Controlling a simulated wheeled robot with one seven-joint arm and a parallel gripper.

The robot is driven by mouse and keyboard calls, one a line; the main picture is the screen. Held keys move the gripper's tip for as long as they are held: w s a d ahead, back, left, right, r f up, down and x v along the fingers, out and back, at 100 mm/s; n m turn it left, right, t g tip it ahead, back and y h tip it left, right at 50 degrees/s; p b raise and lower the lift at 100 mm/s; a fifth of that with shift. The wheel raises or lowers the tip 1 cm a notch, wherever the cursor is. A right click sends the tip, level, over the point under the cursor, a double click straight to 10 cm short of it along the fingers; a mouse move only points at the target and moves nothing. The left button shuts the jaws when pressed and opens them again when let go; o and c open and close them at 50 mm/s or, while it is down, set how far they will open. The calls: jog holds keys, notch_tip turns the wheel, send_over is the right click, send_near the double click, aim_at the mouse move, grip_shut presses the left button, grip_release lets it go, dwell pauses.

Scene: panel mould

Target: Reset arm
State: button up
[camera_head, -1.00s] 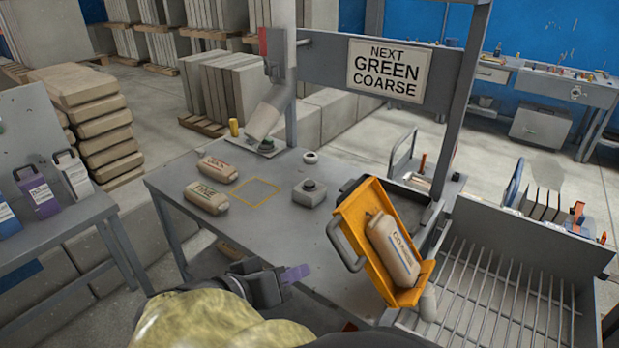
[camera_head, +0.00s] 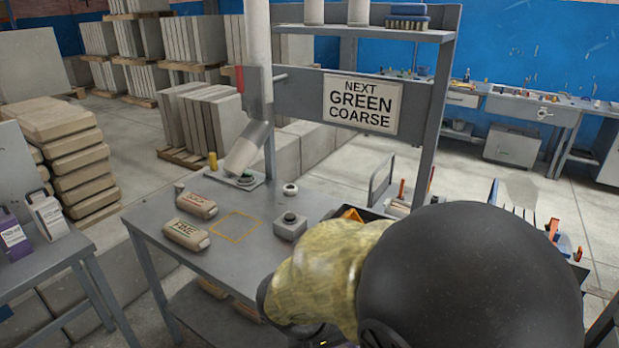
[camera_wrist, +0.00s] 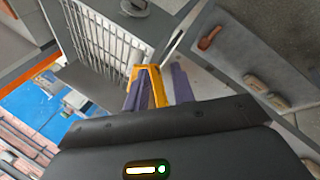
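In the head view my arm's yellow-covered section and a large black joint fill the lower right and hide the gripper. The bag seen in the tray earlier is hidden now.
Two labelled bags (camera_head: 187,234) lie on the grey table (camera_head: 165,212), left of a yellow outlined square. A button box (camera_head: 290,226) stands right of the square. A sign (camera_head: 362,105) reads "NEXT GREEN COARSE". The barred grate (camera_wrist: 105,40) shows in the wrist view.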

jog(key=d+m+y+p, duration=0.1)
jog(key=d+y+p, duration=0.1)
jog(key=d+y, duration=0.3)
jog(key=shift+d+t, duration=0.3)
jog(key=shift+d, duration=2)
